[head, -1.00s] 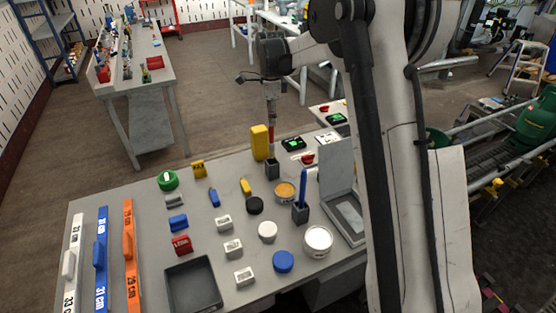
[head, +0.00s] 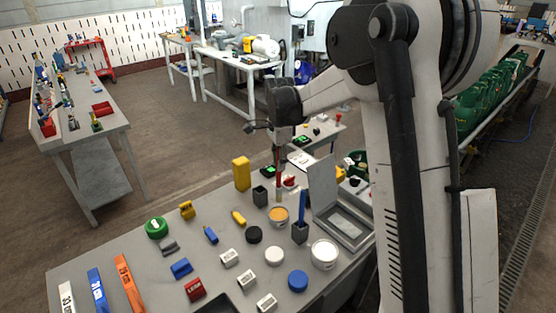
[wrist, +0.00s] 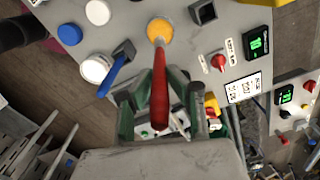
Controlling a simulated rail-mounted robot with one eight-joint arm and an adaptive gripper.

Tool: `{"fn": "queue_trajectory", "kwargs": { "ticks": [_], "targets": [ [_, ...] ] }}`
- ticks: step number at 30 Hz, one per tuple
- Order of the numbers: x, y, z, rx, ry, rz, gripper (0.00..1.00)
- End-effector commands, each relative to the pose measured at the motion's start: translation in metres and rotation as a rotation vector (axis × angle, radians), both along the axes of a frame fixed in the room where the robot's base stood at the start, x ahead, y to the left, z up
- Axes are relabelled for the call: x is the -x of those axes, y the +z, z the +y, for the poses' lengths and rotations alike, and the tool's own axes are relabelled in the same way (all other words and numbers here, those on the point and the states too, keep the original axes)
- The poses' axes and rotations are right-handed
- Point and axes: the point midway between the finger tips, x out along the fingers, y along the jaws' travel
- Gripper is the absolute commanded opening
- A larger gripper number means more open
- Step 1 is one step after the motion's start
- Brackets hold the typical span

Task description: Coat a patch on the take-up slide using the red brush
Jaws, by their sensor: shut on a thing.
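My gripper (head: 281,143) is shut on the red brush (head: 277,162) and holds it pointing down over the bench. In the wrist view the brush's red handle (wrist: 160,90) runs from between the fingers (wrist: 158,108) towards the tin of orange coating (wrist: 160,30). That tin also shows in the head view (head: 279,219), and the brush's lower end is at or just above it. I cannot tell whether the bristles touch the coating. A grey holder (head: 260,196) beside it stands empty. I cannot pick out the take-up slide in these views.
A blue brush (head: 302,206) stands in a grey holder (head: 300,234) right of the orange tin. A white tin (head: 323,255) and an upright grey panel (head: 323,185) stand close by. A yellow block (head: 241,174) stands behind. Green cylinders (head: 490,93) line the conveyor at right.

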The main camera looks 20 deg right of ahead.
Motion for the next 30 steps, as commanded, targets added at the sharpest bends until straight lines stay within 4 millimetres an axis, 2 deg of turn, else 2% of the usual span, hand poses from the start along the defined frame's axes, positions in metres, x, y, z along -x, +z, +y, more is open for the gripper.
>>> {"fn": "queue_trajectory", "kwargs": {
  "ticks": [8,18,23,30],
  "targets": [
    [0.0,-0.018,0.0,0.0,-0.001,0.0,0.0],
    [0.0,-0.05,0.0,0.0,-0.001,0.0,0.0],
    [0.0,-0.058,0.0,0.0,-0.001,0.0,0.0],
    [0.0,-0.058,0.0,0.0,-0.001,0.0,0.0]
  ]
}}
